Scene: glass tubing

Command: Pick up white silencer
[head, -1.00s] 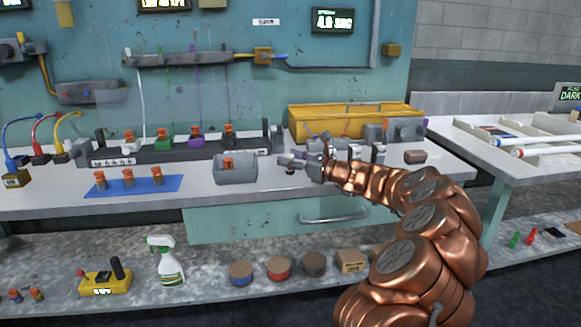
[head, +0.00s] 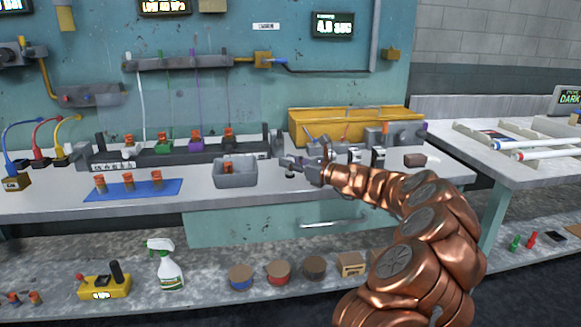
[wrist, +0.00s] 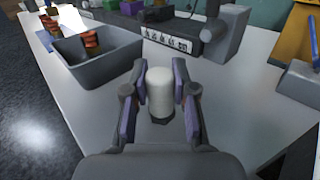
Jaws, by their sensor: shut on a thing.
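The white silencer (wrist: 160,92) is a small white rounded cylinder with a dark base, seen in the wrist view. My gripper (wrist: 160,110) is shut on it, with a purple-grey finger pad on each side. The silencer stands upright between the fingers. In the head view my gripper (head: 291,164) is over the front part of the bench, just right of the grey bin (head: 235,180). The silencer is too small there to make out clearly. Whether its base touches the bench or hangs just above it, I cannot tell.
The grey bin, holding an orange-brown piece (head: 228,167), is close to my gripper's left. A blue mat (head: 132,190) with several orange-topped pieces lies further left. A dark rack (head: 185,152) and a yellow box (head: 350,124) stand behind. The bench front is mostly clear.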

